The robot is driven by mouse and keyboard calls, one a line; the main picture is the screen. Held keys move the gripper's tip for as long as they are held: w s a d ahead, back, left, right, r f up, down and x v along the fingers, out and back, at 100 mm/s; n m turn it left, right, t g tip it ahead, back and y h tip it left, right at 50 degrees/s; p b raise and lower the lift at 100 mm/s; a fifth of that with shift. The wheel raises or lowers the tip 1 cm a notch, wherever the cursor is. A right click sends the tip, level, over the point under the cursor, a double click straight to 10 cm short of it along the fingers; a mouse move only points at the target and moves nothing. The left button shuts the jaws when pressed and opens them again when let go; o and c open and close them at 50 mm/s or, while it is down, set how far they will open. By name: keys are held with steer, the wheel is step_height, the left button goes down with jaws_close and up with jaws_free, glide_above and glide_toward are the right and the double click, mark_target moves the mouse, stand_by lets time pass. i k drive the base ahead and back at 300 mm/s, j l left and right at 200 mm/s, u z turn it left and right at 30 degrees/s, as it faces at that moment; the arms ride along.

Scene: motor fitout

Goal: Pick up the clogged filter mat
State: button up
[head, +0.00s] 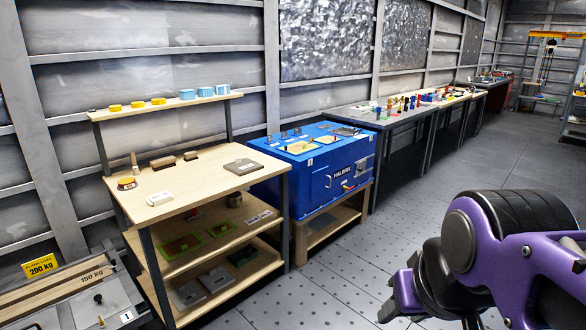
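I cannot tell for certain which thing is the clogged filter mat. A flat grey square piece (243,166) lies on the right part of the wooden bench top. On the shelf below lie a dark mat in a green frame (181,247) and a smaller green-framed piece (221,229). My purple and black arm fills the lower right, with my gripper (402,300) low over the floor, well to the right of the bench. Its fingers are partly cut off and overlapped, so its opening does not show. No object is seen in it.
A weight-marked rack (75,290) is at lower left. The floor between is clear.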

mark_target(240, 167)
steer(key=i, duration=1.2)
steer(key=i+u, duration=0.2)
steer(key=i, duration=0.35)
steer(key=i+l+u, duration=0.2)
steer(key=i, duration=0.35)
steer(key=j, duration=0.1)
